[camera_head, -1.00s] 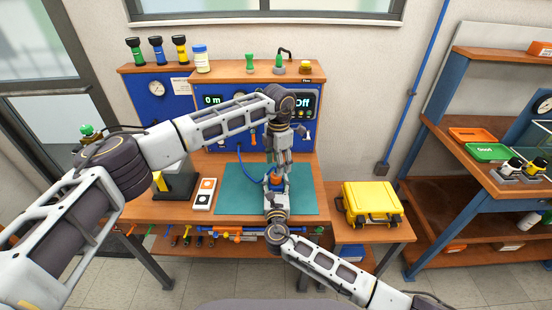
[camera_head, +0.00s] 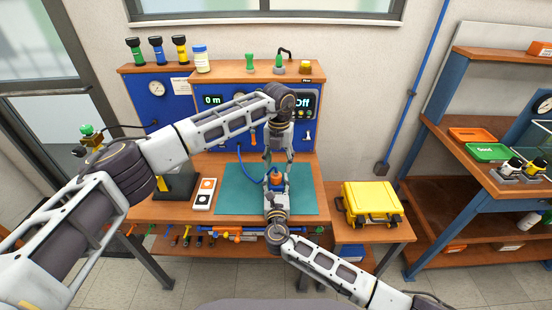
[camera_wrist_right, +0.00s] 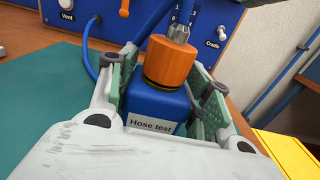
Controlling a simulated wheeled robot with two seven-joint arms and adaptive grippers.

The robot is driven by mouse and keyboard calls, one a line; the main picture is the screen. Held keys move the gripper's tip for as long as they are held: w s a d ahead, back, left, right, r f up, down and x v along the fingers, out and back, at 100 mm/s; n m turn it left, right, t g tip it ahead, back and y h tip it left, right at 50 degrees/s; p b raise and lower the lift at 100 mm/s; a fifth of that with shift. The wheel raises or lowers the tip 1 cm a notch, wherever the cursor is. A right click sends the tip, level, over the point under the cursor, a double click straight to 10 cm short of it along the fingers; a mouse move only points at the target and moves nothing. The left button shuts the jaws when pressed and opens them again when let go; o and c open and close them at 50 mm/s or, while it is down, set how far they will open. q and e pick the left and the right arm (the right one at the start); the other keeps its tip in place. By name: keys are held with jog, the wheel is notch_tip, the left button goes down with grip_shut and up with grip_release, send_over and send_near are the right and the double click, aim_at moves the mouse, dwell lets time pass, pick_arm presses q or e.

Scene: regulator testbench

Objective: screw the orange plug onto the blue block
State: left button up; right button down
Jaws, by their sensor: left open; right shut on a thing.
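The orange plug (camera_wrist_right: 171,62) sits upright on top of the blue block (camera_wrist_right: 155,105), which has a "Hose test" label, in the right wrist view. Whether the plug's thread is engaged cannot be told. My right gripper (camera_wrist_right: 165,95) is shut on the blue block, with a green-padded finger on each side of it. In the head view the orange plug (camera_head: 277,179) shows between the two grippers, over the green mat. My left gripper (camera_head: 278,158) is open above the plug, fingers pointing down, apart on either side. A blue hose runs from the plug's metal fitting.
A yellow case (camera_head: 371,199) sits on a side table to the right.

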aim_at(276, 175)
pick_arm(q)
jog(key=n, duration=0.5)
jog(key=shift+r+n, duration=0.15)
jog(key=shift+n, duration=0.15)
jog(key=n, duration=0.4)
jog(key=shift+a+r+n, duration=0.1)
jog(key=shift+r+n, duration=0.05)
jog(key=shift+n, duration=0.15)
jog(key=n, duration=0.5)
jog(key=shift+a+r+n, duration=0.1)
jog(key=shift+a+n, duration=0.05)
jog(key=shift+n, duration=0.15)
jog(key=shift+w+a+r+n, duration=0.1)
jog(key=shift+a+n, duration=0.05)
jog(key=shift+n, duration=2.35)
jog(key=shift+f, duration=4)
jog(key=shift+c, duration=0.4)
